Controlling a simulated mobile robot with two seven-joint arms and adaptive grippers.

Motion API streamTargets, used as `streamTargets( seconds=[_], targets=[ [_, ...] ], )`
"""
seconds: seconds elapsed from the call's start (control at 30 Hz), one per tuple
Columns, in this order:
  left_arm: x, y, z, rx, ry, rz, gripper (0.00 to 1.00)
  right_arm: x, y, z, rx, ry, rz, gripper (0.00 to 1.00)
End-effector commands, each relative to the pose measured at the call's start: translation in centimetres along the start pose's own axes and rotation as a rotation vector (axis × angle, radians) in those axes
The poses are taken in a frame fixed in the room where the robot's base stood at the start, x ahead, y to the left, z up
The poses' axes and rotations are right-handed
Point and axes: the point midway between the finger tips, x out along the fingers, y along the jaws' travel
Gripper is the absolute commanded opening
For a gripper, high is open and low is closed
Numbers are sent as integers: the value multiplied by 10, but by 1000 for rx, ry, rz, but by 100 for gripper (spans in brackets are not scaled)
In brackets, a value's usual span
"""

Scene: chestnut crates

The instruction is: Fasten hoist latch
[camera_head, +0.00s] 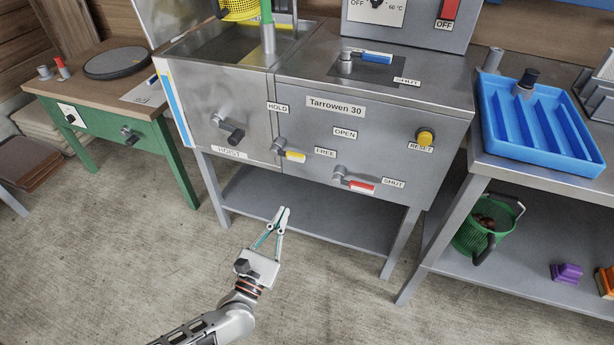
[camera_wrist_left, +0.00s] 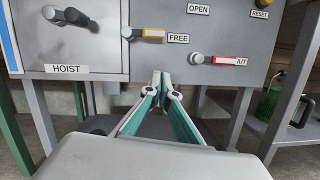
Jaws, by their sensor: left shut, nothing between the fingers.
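The hoist latch (camera_head: 292,155) is a small lever with a yellow grip on the grey machine front. It points right, towards the FREE label (camera_head: 325,153); the HOLD label (camera_head: 278,107) is above its pivot. The latch also shows in the left wrist view (camera_wrist_left: 150,34). The hoist crank (camera_head: 232,133) has a dark knob and sits left of the latch, above the HOIST label. My left gripper (camera_head: 284,211) is shut and empty, in front of the machine and apart from the latch. In the left wrist view its fingertips (camera_wrist_left: 160,76) show below the latch.
A red lever (camera_head: 358,186) by the SHUT label and a yellow RESET button (camera_head: 425,138) are on the same front panel. A green bench (camera_head: 155,135) stands left. A metal table with a blue tray (camera_head: 540,145) and a green basket (camera_head: 470,238) on its lower shelf stands right.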

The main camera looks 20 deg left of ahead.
Motion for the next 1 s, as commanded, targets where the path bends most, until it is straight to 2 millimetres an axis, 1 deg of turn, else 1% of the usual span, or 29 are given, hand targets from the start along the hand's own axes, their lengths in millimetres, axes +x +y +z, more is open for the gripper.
streamTargets(
  seconds=[0.03,0.1,0.27,0.53,0.67,0.77,1.0],
  targets=[
    [-1,3,-12,-48,6,13,0,1,-2,6,6,-10,-3,40],
    [2,8,-15,-100,-1,29,0,1,-2,5,8,-7,-4,40],
    [7,13,-14,-149,-11,45,0,1,-1,2,8,-1,-3,40],
    [8,13,-12,-147,-13,45,0,1,-1,1,8,0,-3,40],
    [14,13,-13,-146,-13,44,0,1,-1,2,8,0,-3,40],
    [27,13,-12,-146,-15,45,0,2,-2,2,10,0,-4,40],
    [71,15,-13,-146,-13,45,0,2,-3,1,18,3,-6,40]
  ],
)
